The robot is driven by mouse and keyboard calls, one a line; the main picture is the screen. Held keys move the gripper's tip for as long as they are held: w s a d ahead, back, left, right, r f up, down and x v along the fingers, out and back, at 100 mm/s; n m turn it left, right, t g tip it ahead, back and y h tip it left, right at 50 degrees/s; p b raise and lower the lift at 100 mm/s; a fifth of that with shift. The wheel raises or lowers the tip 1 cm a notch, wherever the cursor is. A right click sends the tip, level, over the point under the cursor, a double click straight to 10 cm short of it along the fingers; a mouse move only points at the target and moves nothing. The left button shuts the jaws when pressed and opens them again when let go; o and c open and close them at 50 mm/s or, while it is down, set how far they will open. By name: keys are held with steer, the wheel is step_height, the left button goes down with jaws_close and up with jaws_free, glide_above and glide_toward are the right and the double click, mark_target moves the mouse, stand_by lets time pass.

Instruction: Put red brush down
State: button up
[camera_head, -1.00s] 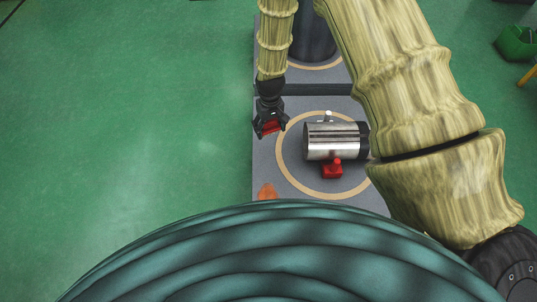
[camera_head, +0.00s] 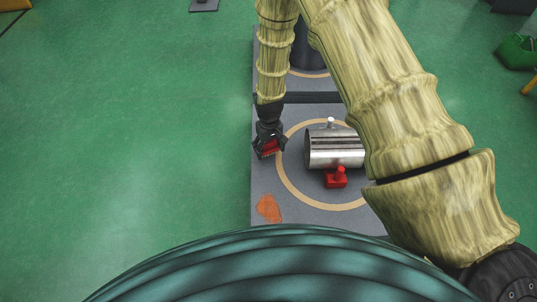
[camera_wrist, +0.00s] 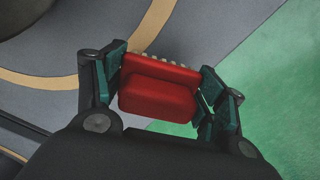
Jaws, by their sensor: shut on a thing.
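The red brush (camera_wrist: 158,92) is held between the green-padded fingers of my gripper (camera_wrist: 165,95) in the wrist view. A row of pale bristle tips shows along its far edge. In the head view my gripper (camera_head: 269,148) is shut on the brush (camera_head: 269,148), at the left edge of the grey platform (camera_head: 290,210), left of the metal cylinder. The head view does not show clearly whether the brush touches the platform. Green floor shows to the right of the brush in the wrist view.
A shiny flanged cylinder (camera_head: 335,148) lies on its side within a tan ring (camera_head: 282,180), with a red valve-like part (camera_head: 336,178) beside it. An orange-brown patch (camera_head: 269,209) marks the platform's near left. A dark cylinder (camera_head: 310,50) stands farther back. The near left platform is otherwise clear.

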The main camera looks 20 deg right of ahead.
mark_target(269, 153)
steer(key=shift+f+b, duration=0.7)
steer(key=shift+f, duration=0.9)
steer(key=shift+f, duration=0.15)
steer(key=o, duration=1.3)
steer(key=shift+c, duration=0.2)
step_height(269, 153, up, 12)
steer(key=p, duration=0.6)
steer(key=shift+m, duration=0.4)
steer(key=s+f, duration=0.2)
steer(key=s, duration=0.3)
steer(key=s+d+f, duration=0.1)
steer(key=s+f, duration=0.2)
steer(key=s, duration=0.3)
steer(key=s+d+f, duration=0.1)
steer(key=s+f, duration=0.2)
steer(key=s, duration=0.3)
steer(key=shift+s+f, duration=0.15)
steer(key=shift+s, duration=0.1)
steer(key=s, duration=0.3)
steer(key=s+f, duration=0.1)
steer(key=s, duration=0.6)
steer(key=shift+s+d+f, duration=0.1)
steer(key=shift+d+f, duration=0.05)
steer(key=shift+d, duration=0.2)
steer(key=s+r, duration=0.1)
steer(key=s, duration=0.7)
steer(key=shift+s+d+m, duration=0.15)
steer(key=shift+d+m, duration=0.05)
steer(key=shift+m, duration=0.2)
